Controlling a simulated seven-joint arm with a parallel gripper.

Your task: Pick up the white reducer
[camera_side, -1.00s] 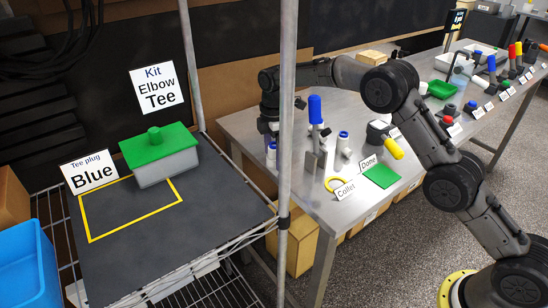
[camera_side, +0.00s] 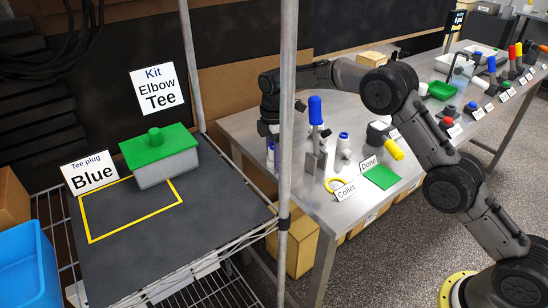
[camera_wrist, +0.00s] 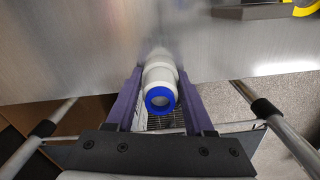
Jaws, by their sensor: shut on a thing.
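The white reducer (camera_wrist: 160,74) shows in the wrist view between the two purple fingers of my gripper (camera_wrist: 160,92). It is a stepped white piece with a blue ring around its open end, which faces the camera. The fingers are shut on its sides. In the side view my gripper (camera_side: 268,130) points down at the left end of the metal table, behind the pole. The piece in it is small and partly hidden there. I cannot tell from the pictures whether it touches the table.
A similar white fitting with a blue ring (camera_side: 343,142) stands on the table (camera_side: 240,122), right of a blue-handled tool (camera_side: 315,110). A pole (camera_side: 287,150) rises in front. A rack shelf (camera_side: 115,255) at left bears a green-topped block (camera_side: 158,145).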

